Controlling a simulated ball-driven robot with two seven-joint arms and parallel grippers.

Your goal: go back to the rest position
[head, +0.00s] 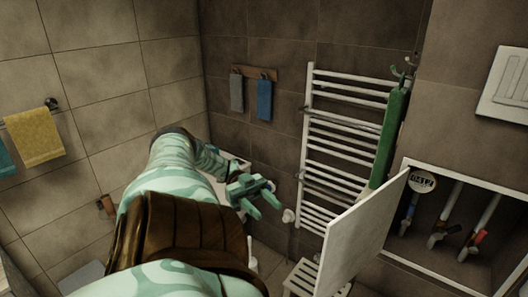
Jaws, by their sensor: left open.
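My left gripper (262,203) is pale green, open and empty, near the middle of the head view. My left arm reaches to it from the lower left, with a brown sleeve around it. The gripper is in front of the dark tiled wall, left of the white towel radiator. Behind the wrist a white surface shows, mostly hidden by the arm. My right gripper is not in view.
A white towel radiator (322,152) with a green item (390,137) stands on the right. An open white door (360,236) juts out from a wall niche with pipes and valves (443,227). A white slatted stool (300,279) is below. A yellow towel (34,137) hangs left.

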